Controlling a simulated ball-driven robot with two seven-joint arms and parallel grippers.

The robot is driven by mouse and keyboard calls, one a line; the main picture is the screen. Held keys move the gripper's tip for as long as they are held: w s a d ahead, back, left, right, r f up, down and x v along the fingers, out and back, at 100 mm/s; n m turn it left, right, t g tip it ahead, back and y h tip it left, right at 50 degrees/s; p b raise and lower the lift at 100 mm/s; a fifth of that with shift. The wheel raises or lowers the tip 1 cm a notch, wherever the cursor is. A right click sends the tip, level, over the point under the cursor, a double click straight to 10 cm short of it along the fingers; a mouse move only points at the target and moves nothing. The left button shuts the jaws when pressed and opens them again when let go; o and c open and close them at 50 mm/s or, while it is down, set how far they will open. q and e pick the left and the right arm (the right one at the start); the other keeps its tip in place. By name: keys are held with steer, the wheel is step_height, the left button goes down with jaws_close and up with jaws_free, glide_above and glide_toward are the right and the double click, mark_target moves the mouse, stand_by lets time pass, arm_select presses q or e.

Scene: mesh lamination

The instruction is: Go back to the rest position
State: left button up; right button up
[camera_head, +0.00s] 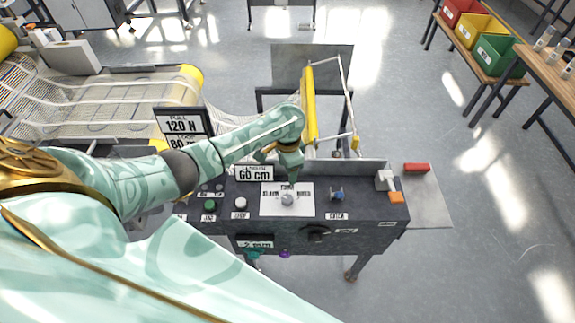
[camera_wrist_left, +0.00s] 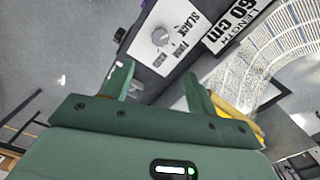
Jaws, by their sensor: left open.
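My left arm reaches in from the left in the head view. Its green gripper (camera_head: 291,170) hangs just beyond the round dial (camera_head: 287,199) on the dark control panel (camera_head: 370,217). In the left wrist view the two fingers of this gripper (camera_wrist_left: 158,88) stand apart with nothing between them. The grey dial (camera_wrist_left: 161,37), with its white plate reading slack, firm and hard, lies past the fingertips and looks apart from them. The 60 cm length display (camera_head: 254,173) is left of the gripper. My right gripper does not show.
The panel carries a green button (camera_head: 209,205), a white button (camera_head: 241,203) and a blue switch (camera_head: 336,194). A yellow roller (camera_head: 309,105) stands behind it. White mesh (camera_head: 130,95) lies at left beside the pull display (camera_head: 184,122). Bins stand far right; floor between is clear.

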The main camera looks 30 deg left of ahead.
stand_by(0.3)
arm_select(q)
steer(key=s+d+m+t, duration=0.2)
steer(key=s+d+t, duration=0.1)
steer(key=s+d, duration=0.5)
steer(key=s+a+r+n+t+y, duration=0.2)
steer(key=s+a+r+t+y, duration=0.2)
steer(key=s+a+r, duration=0.7)
steer(key=s+d+f+g+h+b, duration=0.15)
steer(key=f+b, duration=0.35)
steer(key=f, duration=0.9)
steer(key=s+d+f+g+b, duration=0.1)
steer(key=s+d+f+b, duration=0.25)
steer(key=f, duration=0.95)
steer(key=s+d+f+g+h+b, duration=0.15)
steer(key=f+b, duration=0.45)
steer(key=f, duration=0.8)
steer(key=s+f+n+g+h+b, duration=0.1)
steer(key=s+f+b, duration=0.8)
steer(key=s+f, duration=1)
step_height(320, 180, down, 5)
steer(key=shift+s+r+n+g+b, duration=0.2)
steer(key=shift+n+g+b, duration=0.25)
steer(key=shift+n, duration=0.75)
